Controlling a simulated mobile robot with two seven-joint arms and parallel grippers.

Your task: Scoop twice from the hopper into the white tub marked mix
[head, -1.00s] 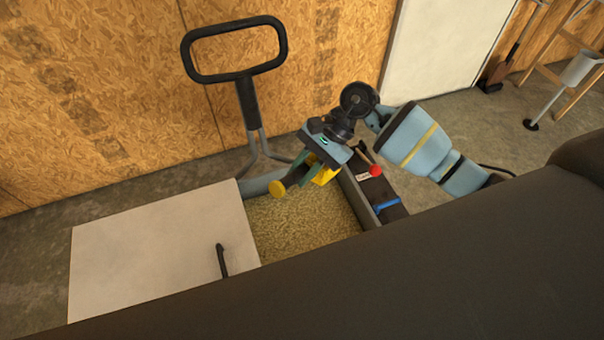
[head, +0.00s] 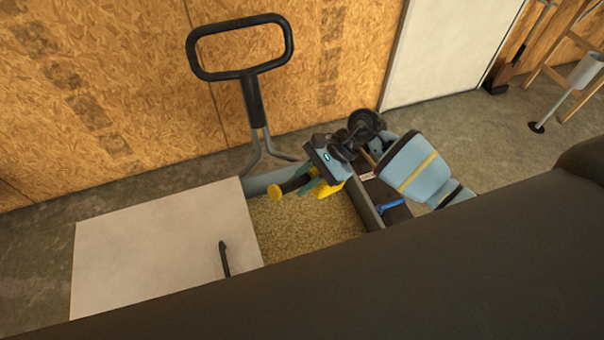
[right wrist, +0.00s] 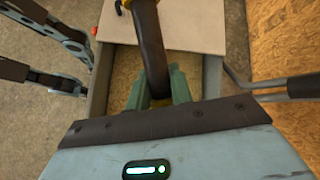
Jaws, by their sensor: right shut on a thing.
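The hopper (head: 370,213) is an open grey bin holding yellowish grain (head: 300,232); a pale lid (head: 160,245) covers its left part. My right gripper (head: 305,187) is over the far right of the opening, shut on the scoop's dark handle (head: 295,184). The scoop has a yellow knob at the handle's end and a yellow body (head: 328,190), partly hidden by the gripper. In the right wrist view the handle (right wrist: 150,45) runs up between green fingers. I cannot tell whether the scoop holds grain. The white mix tub and my left gripper are not seen.
A black loop handle (head: 240,74) on a grey post stands behind the hopper, near the board wall. A dark ledge with a small label and a blue item (head: 390,204) adjoins the hopper's right side. A wooden stand (head: 563,45) is far right. Concrete floor lies between.

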